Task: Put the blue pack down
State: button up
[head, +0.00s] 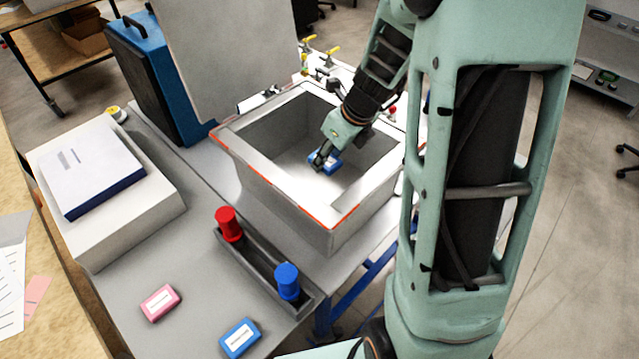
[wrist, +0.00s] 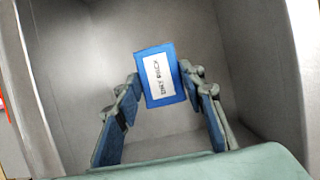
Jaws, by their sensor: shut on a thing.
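A blue pack with a white label (wrist: 159,76) is held between the two fingers of my gripper (head: 322,158). In the head view this pack (head: 333,163) is inside the open grey box (head: 290,205), low in its well near the middle. My gripper reaches down into the box from the upper right and is shut on the pack. The wrist view shows grey walls and floor around the pack; I cannot tell whether the pack touches the floor.
A second blue pack (head: 240,338) and a pink pack (head: 160,303) lie on the front of the bench. A dark rack (head: 258,262) holds a red cylinder (head: 229,224) and a blue cylinder (head: 288,282). A raised lid (head: 222,55) stands behind the box. Box walls surround my gripper.

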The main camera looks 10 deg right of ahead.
aim_at(337, 170)
notch_tip(337, 170, down, 9)
jog(key=b, duration=0.2)
jog(key=shift+f+b, duration=0.1)
jog(key=shift+b, duration=0.3)
jog(key=shift+f, duration=0.2)
jog(key=o, duration=1.1)
jog(key=shift+o, duration=0.2)
jog(key=shift+r, duration=0.15)
jog(key=shift+r, duration=0.3)
jog(key=p+v, duration=0.3)
jog(key=v, duration=0.8)
jog(key=shift+s+r, duration=0.15)
jog(key=shift+r, duration=0.1)
